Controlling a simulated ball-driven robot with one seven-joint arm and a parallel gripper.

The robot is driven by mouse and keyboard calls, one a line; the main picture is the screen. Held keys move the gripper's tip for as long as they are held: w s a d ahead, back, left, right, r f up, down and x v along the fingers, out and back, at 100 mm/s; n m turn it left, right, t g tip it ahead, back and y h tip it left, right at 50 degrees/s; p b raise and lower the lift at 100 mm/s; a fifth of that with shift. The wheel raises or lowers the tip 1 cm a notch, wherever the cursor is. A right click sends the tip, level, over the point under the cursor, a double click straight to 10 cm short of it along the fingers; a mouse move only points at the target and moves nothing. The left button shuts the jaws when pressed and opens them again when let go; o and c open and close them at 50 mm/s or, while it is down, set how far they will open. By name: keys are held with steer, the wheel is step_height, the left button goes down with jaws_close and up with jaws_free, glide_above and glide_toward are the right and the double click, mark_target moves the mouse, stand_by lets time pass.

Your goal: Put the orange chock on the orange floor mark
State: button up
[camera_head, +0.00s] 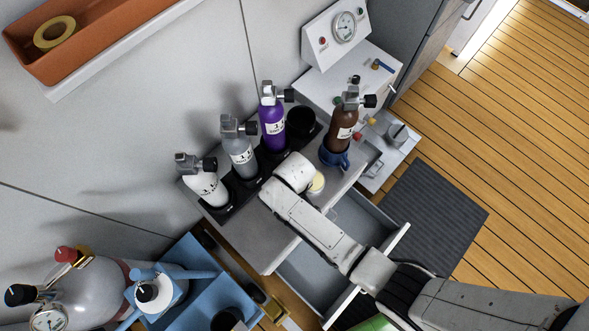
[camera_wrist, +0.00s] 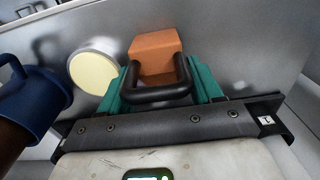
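An orange block (camera_wrist: 155,55), which looks like the chock, shows in the wrist view against a grey metal surface. A black U-shaped handle or bar (camera_wrist: 158,93) lies across its near side. The two teal fingers of my gripper (camera_wrist: 168,88) stand apart, one on either side of the black bar, close to the block. I cannot tell whether they press on it. In the head view my arm hides the gripper and the block, at the grey counter by the bottles. No orange floor mark is visible in either view.
A cream disc (camera_wrist: 95,72) and a blue holder (camera_wrist: 35,95) are left of the block. Several bottles, including a purple one (camera_head: 272,128), line the counter's back. An open drawer (camera_head: 312,283) lies below my arm. Wooden floor (camera_head: 520,140) at right is clear beside a dark mat (camera_head: 432,218).

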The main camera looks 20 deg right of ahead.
steer(key=shift+o, duration=1.3)
step_height(320, 180, up, 12)
steer(key=p, duration=0.3)
steer(key=shift+r, duration=0.1)
